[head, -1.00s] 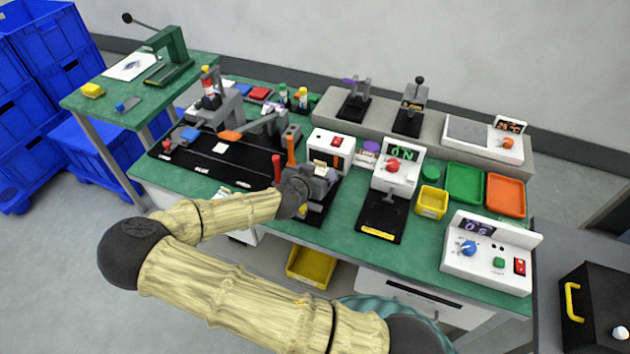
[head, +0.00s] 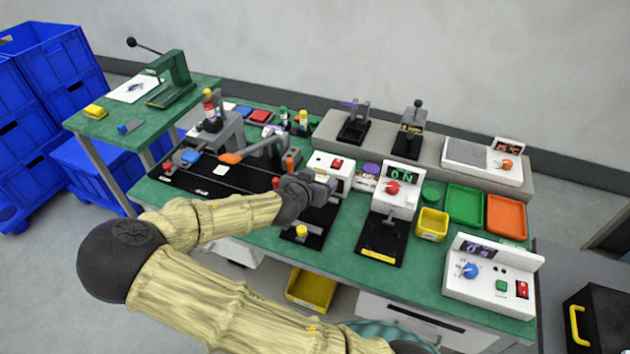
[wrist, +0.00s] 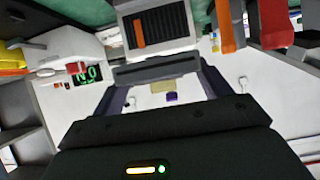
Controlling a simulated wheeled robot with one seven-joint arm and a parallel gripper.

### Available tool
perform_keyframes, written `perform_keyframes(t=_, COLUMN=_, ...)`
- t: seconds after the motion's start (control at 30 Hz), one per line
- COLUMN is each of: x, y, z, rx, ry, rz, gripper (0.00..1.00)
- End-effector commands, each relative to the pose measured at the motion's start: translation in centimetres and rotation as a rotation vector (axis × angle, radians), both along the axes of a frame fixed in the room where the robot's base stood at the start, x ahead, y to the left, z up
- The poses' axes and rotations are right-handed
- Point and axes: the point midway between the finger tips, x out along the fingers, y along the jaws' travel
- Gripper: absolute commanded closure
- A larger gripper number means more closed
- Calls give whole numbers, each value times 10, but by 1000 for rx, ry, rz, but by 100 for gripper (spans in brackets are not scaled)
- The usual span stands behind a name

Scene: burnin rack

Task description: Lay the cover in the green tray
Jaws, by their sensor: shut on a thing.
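My gripper (head: 322,187) is over the middle of the green bench, beside a white box with a red switch (head: 337,164). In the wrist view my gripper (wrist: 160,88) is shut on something. A dark grey piece (wrist: 157,71) lies at the fingertips and looks like the cover, but its full shape is hard to tell. The green tray (head: 464,204) sits at the bench's right, between a yellow bin (head: 432,224) and an orange tray (head: 506,216). It looks empty, and my gripper is well to its left.
A black fixture with a yellow knob (head: 301,232) is below my gripper. A white tester with an ON display (head: 401,190) stands between my gripper and the green tray. A control box (head: 490,280) is in front of the trays. Red and orange parts (wrist: 275,24) hang close in the wrist view.

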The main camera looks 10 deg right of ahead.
Motion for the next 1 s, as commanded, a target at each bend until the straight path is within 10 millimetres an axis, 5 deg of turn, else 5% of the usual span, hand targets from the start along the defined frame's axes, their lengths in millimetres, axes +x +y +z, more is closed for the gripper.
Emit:
perform_keyframes(t=0.37, x=0, y=0, z=8, rx=0, ry=0, rz=0, gripper=46)
perform_keyframes(t=0.67, x=0, y=0, z=56, rx=0, ry=0, rz=0, gripper=46)
perform_keyframes(t=1.0, x=0, y=0, z=83, rx=0, ry=0, rz=0, gripper=46)
